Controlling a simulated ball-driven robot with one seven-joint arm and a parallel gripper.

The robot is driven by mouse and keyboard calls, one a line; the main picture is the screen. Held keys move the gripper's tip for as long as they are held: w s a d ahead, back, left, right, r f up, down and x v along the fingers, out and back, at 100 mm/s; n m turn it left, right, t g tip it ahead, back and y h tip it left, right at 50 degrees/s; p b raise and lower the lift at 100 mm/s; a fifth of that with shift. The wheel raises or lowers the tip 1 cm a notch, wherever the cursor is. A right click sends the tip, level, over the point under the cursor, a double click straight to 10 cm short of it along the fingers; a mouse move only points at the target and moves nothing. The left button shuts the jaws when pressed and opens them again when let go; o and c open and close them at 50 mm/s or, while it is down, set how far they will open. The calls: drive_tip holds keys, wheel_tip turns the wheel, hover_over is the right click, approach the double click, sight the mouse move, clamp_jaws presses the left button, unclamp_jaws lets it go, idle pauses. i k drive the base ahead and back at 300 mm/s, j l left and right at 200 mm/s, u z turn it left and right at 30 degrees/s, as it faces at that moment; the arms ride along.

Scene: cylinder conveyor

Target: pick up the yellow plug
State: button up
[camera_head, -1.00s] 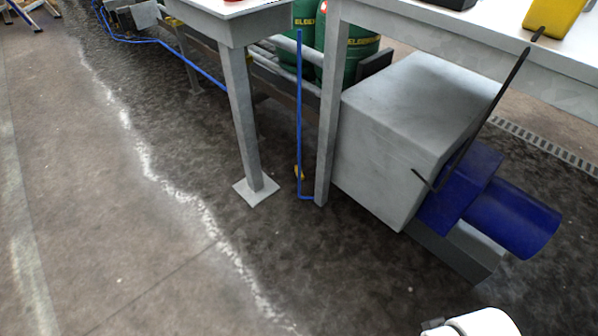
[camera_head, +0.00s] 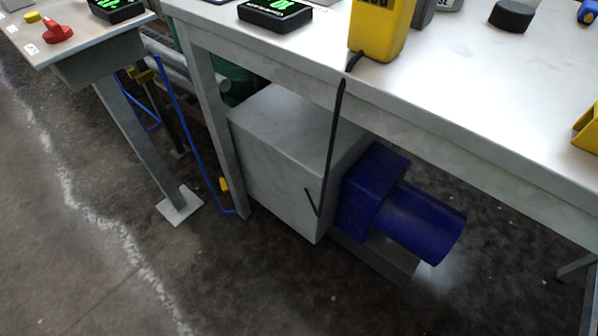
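No item is clearly recognizable as the yellow plug. A small yellow piece (camera_head: 223,184) shows low down beside the blue hose (camera_head: 190,115), near the table leg; it is too small to tell what it is. A yellow item (camera_head: 588,130) sits on the table at the right edge, cut off by the frame. A yellow box-shaped device (camera_head: 380,30) stands at the table's front edge with a black cable (camera_head: 335,130) hanging down from it. My gripper is not in view.
The grey table (camera_head: 450,100) holds a black display (camera_head: 275,15) and a black round puck (camera_head: 511,15). Below stand a grey box (camera_head: 290,150) and a blue motor (camera_head: 400,210). A smaller table at left carries a red knob (camera_head: 56,31). Floor in front is clear.

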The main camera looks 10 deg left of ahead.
sight(223, 186)
drive_tip(key=z, duration=1.3)
drive_tip(key=j+z, duration=0.15)
drive_tip(key=k+j+z, duration=0.15)
drive_tip(key=j, duration=0.2)
drive_tip(key=k+j, duration=0.1)
drive_tip(key=j, duration=0.3)
drive_tip(key=k+j, duration=0.15)
drive_tip(key=j, duration=0.3)
drive_tip(key=k+j, duration=0.1)
drive_tip(key=j, duration=0.3)
drive_tip(key=k+j, duration=0.15)
drive_tip(key=j, duration=0.25)
drive_tip(key=k+j, duration=0.1)
drive_tip(key=j, duration=0.35)
drive_tip(key=k+j, duration=0.15)
drive_tip(key=j, duration=0.25)
drive_tip(key=k+j, duration=0.1)
drive_tip(key=j, duration=0.55)
drive_tip(key=i+j, duration=0.4)
drive_tip(key=j, duration=0.15)
drive_tip(key=i+j, duration=0.3)
drive_tip(key=j, duration=0.1)
